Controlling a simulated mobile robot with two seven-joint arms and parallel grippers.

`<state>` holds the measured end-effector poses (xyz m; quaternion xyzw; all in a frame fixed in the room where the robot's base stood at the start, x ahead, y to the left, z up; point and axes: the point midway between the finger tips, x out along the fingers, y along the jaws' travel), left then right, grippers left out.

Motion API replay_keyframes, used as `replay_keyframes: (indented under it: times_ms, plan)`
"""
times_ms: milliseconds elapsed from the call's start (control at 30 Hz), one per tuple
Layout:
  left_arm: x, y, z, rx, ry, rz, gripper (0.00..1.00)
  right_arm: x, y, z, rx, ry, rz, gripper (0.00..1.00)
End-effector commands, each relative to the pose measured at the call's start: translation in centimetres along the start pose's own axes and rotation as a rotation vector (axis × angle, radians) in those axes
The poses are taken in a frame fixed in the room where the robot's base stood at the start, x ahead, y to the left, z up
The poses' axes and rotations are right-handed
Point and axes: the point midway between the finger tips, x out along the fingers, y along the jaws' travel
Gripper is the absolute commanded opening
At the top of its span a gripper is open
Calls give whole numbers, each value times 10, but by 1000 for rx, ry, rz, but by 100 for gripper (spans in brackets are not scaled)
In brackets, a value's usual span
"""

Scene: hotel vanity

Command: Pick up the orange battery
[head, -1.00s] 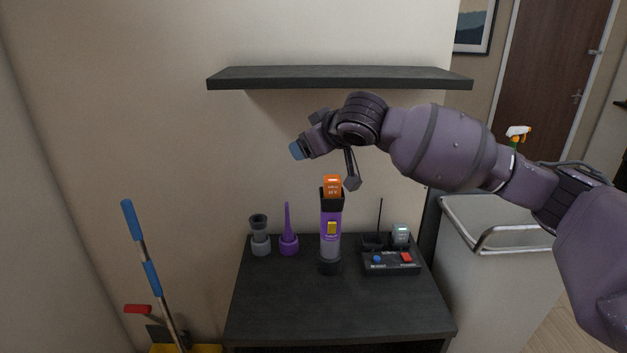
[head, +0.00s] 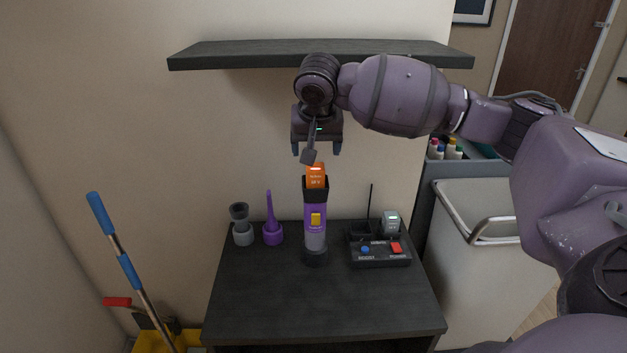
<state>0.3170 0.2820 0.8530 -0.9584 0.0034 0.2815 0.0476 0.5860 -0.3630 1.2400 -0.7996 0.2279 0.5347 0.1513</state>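The orange battery (head: 316,176) sits upright in the top of a purple and grey handheld device (head: 315,218), which stands on the dark cabinet top (head: 318,300). My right gripper (head: 316,151) hangs just above the battery, pointing down. Its fingertips are apart, one on each side, with a dark bar of the wrist between them in the picture. Nothing shows between the fingers. Whether the fingers reach the battery's depth I cannot tell. My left gripper is not in view.
A dark shelf (head: 220,56) runs behind my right wrist. On the cabinet stand a grey nozzle (head: 242,226), a purple pointed nozzle (head: 272,226) and a charger base (head: 379,252) holding a grey battery (head: 390,223). A white-lidded bin (head: 480,230) stands to the right. The cabinet's front is clear.

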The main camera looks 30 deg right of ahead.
Motion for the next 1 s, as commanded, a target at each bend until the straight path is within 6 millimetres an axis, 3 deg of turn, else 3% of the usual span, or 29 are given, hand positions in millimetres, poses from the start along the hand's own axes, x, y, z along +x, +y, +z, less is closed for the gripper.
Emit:
replay_keyframes:
  times_ms: [200, 467, 700, 1000]
  plan:
    - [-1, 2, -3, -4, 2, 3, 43, 30, 0, 0, -1, -1, 0, 77]
    - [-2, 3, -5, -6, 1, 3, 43, 46, 0, -1, -3, 0, -1, 77]
    - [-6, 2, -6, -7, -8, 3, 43, 78, 0, -3, -3, 0, 0, 77]
    - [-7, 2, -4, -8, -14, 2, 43, 91, -1, -2, -3, 1, -3, 77]
